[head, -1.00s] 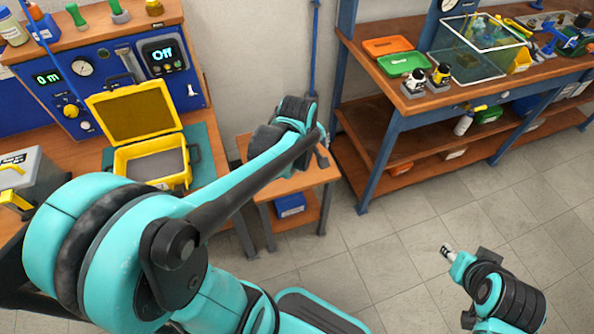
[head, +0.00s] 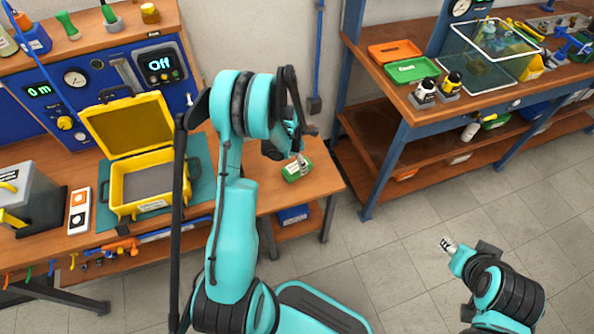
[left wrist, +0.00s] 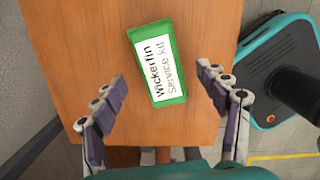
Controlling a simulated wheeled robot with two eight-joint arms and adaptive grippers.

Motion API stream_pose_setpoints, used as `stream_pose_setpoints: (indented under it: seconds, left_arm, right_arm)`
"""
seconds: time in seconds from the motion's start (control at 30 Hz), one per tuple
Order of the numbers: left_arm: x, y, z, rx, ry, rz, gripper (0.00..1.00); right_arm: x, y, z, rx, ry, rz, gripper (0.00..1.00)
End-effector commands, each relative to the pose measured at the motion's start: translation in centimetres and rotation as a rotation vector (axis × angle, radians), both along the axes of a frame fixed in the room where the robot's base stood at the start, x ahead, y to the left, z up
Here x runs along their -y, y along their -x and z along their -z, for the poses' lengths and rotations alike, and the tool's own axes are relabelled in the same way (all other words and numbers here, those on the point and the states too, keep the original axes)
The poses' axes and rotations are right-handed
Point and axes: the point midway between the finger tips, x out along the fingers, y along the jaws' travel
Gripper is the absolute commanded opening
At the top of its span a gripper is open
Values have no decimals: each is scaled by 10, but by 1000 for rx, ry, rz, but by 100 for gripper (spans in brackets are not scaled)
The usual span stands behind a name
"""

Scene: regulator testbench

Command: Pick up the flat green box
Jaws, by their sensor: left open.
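The flat green box (head: 291,173) lies on the small wooden side table, partly covered by my left gripper in the head view. In the left wrist view the green box (left wrist: 168,33) lies flat and slightly tilted, with a white label reading "Wickerfin Service kit". My left gripper (left wrist: 162,78) is open, with one finger on each side of the box's near part and clear gaps to both sides. In the head view my left gripper (head: 300,160) is over the box. My right gripper (head: 447,244) is over the floor at the lower right; its jaw state is too small to tell.
The side table (head: 325,180) is otherwise bare on top, with a blue bin (head: 293,215) on its lower shelf. An open yellow case (head: 150,185) is on the left bench. The right bench holds a green tray (head: 413,70) and an orange tray (head: 395,50).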

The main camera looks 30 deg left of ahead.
Motion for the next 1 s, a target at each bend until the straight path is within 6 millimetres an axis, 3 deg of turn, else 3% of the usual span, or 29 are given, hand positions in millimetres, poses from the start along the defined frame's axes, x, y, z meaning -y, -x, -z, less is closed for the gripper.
stream_pose_setpoints:
  seconds: [0.3,0.53,0.8,1.0]
  left_arm:
    - [2,-3,46,1,-1,1,74]
    - [3,-4,46,1,-1,2,74]
    - [3,-4,46,1,-1,2,8]
    - [3,-4,46,1,-1,2,8]
  right_arm:
    - [0,0,27,0,0,0,40]
    - [0,0,25,0,0,0,40]
    - [0,0,25,0,0,0,40]
    - [0,0,25,0,0,0,40]
